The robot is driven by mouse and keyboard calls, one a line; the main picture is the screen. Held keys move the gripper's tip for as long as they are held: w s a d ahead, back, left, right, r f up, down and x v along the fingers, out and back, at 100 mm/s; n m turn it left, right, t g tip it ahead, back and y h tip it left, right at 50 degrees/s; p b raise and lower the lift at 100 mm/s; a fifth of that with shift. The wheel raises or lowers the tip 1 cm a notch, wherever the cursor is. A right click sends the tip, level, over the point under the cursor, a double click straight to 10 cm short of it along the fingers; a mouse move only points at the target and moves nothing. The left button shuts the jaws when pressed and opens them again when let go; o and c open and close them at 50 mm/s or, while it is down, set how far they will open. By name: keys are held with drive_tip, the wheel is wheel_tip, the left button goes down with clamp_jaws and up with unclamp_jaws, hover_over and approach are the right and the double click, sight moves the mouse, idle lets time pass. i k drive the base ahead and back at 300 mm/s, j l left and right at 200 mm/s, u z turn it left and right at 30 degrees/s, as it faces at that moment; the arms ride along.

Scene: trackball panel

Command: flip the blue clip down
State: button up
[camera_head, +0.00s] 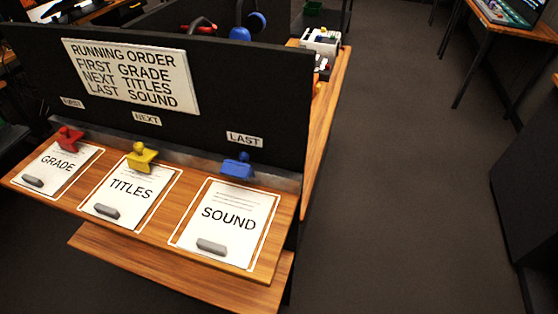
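The blue clip (237,169) sits at the top edge of the SOUND sheet (229,218), below the LAST label (244,139). A small rounded knob shows on its upper side, and its body looks low and close to the board. The yellow clip (142,160) is at the top of the TITLES sheet (128,190), under the NEXT label. The red clip (69,140) is at the top of the GRADE sheet (62,162), under the FIRST label. My gripper is not in view.
The sheets lie on a wooden ledge (258,258) before a black panel (240,90) bearing a RUNNING ORDER sign (130,76). A grey block lies on each sheet's lower part. Headphones and a white device (321,40) stand behind the panel. Open floor (400,180) lies to the right.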

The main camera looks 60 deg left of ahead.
sight(239, 170)
drive_tip(key=i+u, duration=0.3)
drive_tip(key=i+l+u, duration=0.3)
drive_tip(key=i+u, duration=0.15)
drive_tip(key=u, duration=0.25)
drive_tip(key=i+u, duration=0.2)
drive_tip(key=u, duration=0.2)
drive_tip(key=i+u, duration=0.15)
drive_tip(key=u, duration=0.2)
drive_tip(key=i+l+u, duration=0.1)
drive_tip(key=u, duration=0.3)
drive_tip(key=i+u, duration=0.15)
drive_tip(key=u, duration=0.25)
drive_tip(key=i+l+u, duration=0.1)
drive_tip(key=u, duration=0.3)
drive_tip(key=i+l+u, duration=0.1)
drive_tip(key=u, duration=0.3)
drive_tip(key=i+l+u, duration=0.1)
drive_tip(key=l+u, duration=0.15)
drive_tip(key=u, duration=0.15)
drive_tip(key=i+l+u, duration=0.15)
drive_tip(key=u, duration=0.3)
drive_tip(key=i+l+u, duration=0.1)
drive_tip(key=l+u, duration=0.3)
drive_tip(key=i+l+u, duration=0.1)
drive_tip(key=l+u, duration=0.15)
drive_tip(key=u, duration=0.2)
drive_tip(key=k+j+z, duration=0.45)
drive_tip(key=j, duration=0.25)
